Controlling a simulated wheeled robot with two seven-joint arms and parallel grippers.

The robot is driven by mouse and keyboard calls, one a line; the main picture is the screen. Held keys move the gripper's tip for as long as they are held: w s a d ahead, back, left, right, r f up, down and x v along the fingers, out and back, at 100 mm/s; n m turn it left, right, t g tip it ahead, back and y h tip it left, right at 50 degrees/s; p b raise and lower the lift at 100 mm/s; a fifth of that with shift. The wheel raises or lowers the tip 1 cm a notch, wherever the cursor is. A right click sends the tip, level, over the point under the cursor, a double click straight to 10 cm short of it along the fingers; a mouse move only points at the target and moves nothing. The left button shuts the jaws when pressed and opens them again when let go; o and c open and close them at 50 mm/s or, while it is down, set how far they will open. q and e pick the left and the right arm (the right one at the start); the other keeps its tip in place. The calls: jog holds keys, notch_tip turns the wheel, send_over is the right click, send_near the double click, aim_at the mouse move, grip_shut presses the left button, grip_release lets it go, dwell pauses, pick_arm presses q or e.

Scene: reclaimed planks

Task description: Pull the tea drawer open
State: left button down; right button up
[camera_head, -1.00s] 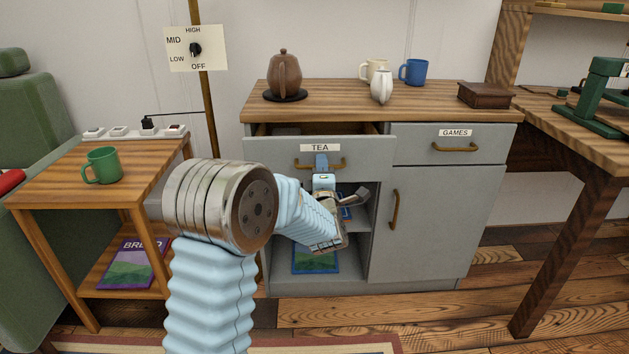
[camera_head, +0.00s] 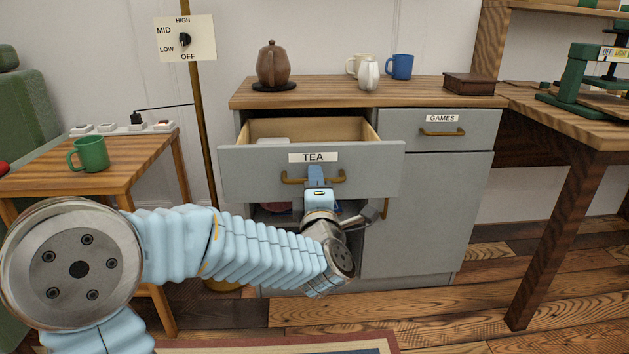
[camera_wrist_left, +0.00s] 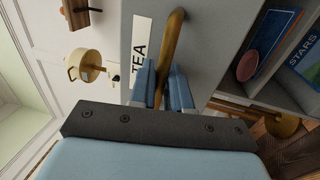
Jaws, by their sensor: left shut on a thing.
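The tea drawer (camera_head: 240,170) has a grey front with a TEA label and stands well out of the cabinet, its wooden inside showing. A pale item (camera_head: 273,141) lies inside at the back left. Its brass handle (camera_head: 292,178) also shows in the left wrist view (camera_wrist_left: 172,45). My left gripper (camera_head: 318,178) is shut on the middle of this handle, with its blue fingers on either side of the bar in the left wrist view (camera_wrist_left: 163,84). My right gripper is not in view.
The games drawer (camera_head: 470,122) beside it is shut. A teapot (camera_head: 273,65), mugs (camera_head: 399,67) and a brown box (camera_head: 470,86) stand on the cabinet top. A side table (camera_head: 120,170) with a green mug (camera_head: 90,154) is at left. Floor in front is partly clear.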

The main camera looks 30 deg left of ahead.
pick_arm(q)
jog(key=c, duration=1.3)
grip_release()
jog(key=shift+c, duration=0.2)
jog(key=b+v, duration=0.3)
jog(key=v, duration=1)
jog(key=shift+s+d, duration=0.15)
jog(key=shift+s, duration=0.2)
jog(key=shift+f, duration=0.1)
